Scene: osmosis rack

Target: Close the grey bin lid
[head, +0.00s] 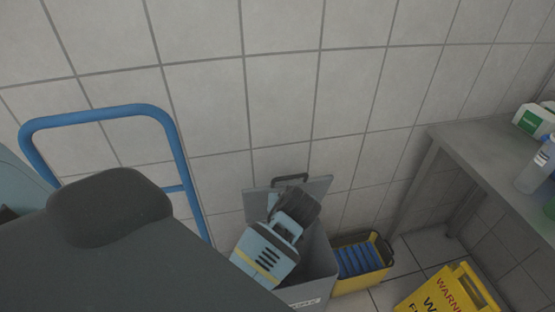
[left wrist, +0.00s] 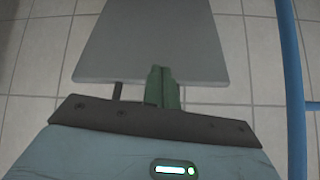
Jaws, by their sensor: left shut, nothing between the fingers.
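The grey bin (head: 318,268) stands on the floor against the tiled wall. Its grey lid (head: 318,188) is raised and leans back, with a dark handle on its upper edge. The lid also fills the upper middle of the left wrist view (left wrist: 150,45). My left gripper (left wrist: 163,72) is shut and empty, its green fingers overlapping the lid's near edge in that view; I cannot tell whether they touch it. In the head view my light blue and dark wrist covers part of the lid and the bin's opening. My right gripper is not in view.
A blue tubular handle (head: 100,115) stands at the left. A yellow crate (head: 375,277) with blue items sits right of the bin. A yellow warning sign (head: 445,290) stands lower right, and a grey table (head: 490,160) with bottles is at the right.

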